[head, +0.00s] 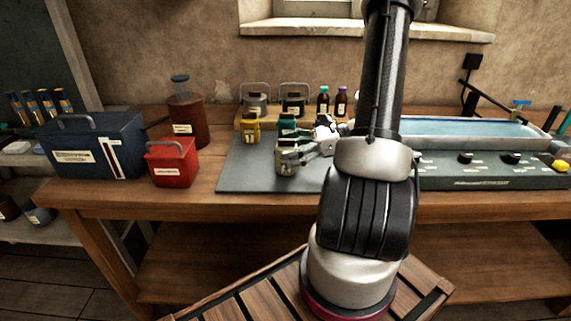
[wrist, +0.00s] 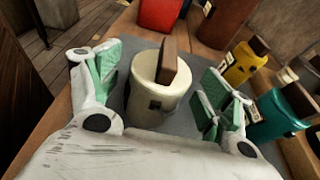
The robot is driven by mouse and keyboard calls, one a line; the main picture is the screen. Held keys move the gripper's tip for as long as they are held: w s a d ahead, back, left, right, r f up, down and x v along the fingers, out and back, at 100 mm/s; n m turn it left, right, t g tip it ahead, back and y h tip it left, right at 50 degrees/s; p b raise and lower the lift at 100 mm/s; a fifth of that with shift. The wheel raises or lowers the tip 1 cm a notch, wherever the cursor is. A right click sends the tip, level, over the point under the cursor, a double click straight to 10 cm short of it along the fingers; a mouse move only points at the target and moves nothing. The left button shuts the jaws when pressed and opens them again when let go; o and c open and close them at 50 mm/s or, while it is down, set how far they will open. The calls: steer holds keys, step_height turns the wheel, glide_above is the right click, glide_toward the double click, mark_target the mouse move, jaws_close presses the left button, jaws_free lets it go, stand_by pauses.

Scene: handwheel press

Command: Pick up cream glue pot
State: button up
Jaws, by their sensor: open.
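The cream glue pot (wrist: 150,103) stands upright on the grey mat, with a brown handle-like block across its top. In the wrist view it sits between the spread fingers of my gripper (wrist: 162,80), with visible gaps on both sides. In the head view the pot (head: 285,169) is near the front of the mat, its upper part partly covered by my gripper (head: 291,153). My gripper is open and not closed on the pot.
A yellow pot (head: 250,128) and a teal pot (head: 288,123) stand behind on the grey mat (head: 235,172). A red box (head: 173,163), brown canister (head: 187,120) and blue box (head: 90,147) are at left. A control panel (head: 480,175) is at right.

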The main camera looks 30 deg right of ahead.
steer(key=shift+w+a+f, duration=0.15)
steer(key=shift+w+a, duration=0.2)
steer(key=shift+a, duration=0.2)
steer(key=c, duration=1.5)
